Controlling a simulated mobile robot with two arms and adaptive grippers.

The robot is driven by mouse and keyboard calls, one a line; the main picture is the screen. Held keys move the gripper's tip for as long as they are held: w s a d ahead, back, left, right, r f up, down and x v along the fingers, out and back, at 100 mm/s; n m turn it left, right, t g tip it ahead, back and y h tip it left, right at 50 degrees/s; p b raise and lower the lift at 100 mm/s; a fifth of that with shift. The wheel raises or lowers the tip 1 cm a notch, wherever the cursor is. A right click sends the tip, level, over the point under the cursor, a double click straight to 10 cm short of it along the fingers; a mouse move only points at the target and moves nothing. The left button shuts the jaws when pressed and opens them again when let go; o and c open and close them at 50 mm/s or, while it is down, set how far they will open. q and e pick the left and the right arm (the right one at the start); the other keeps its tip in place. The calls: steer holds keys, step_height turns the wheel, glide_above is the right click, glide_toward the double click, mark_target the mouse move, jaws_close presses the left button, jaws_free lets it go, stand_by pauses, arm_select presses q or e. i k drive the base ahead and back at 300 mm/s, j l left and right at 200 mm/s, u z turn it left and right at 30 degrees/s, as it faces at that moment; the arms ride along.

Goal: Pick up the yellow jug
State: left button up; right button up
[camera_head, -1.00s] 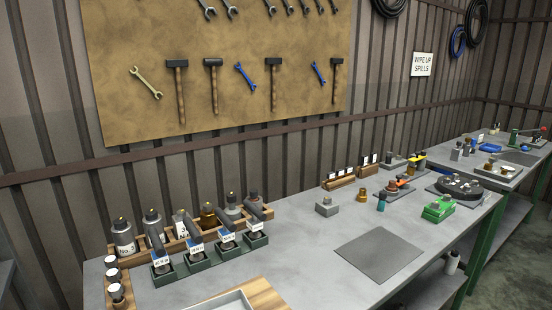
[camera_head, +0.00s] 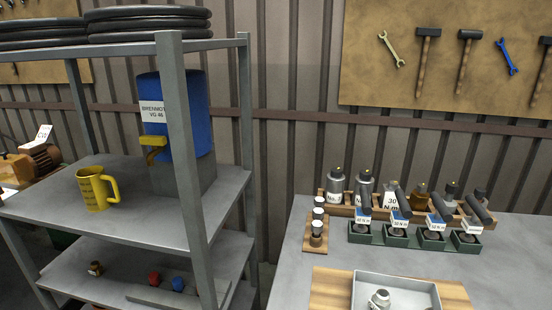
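The yellow jug (camera_head: 93,190) stands upright on the upper grey shelf (camera_head: 140,222) of a metal rack at the left. Its handle points right, and dark markings show on its side. A blue drum (camera_head: 186,110) with a yellow tap (camera_head: 153,147) stands behind it to the right on a grey block. Neither of my grippers shows in the head view.
A rack post (camera_head: 186,170) rises at the front, right of the jug. Black hoses or tyres lie on the rack's top. Small red and blue parts (camera_head: 154,279) lie on the lower shelf. The workbench (camera_head: 290,270) at the right holds bottles, tools and a tray (camera_head: 398,280).

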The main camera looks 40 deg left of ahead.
mark_target(92, 183)
steer(key=u, duration=2.6)
steer(key=k+l+z, duration=0.1)
steer(key=z, duration=1.85)
steer(key=l+u, duration=0.1)
steer(key=u, duration=1.8)
steer(key=k+j, duration=0.05)
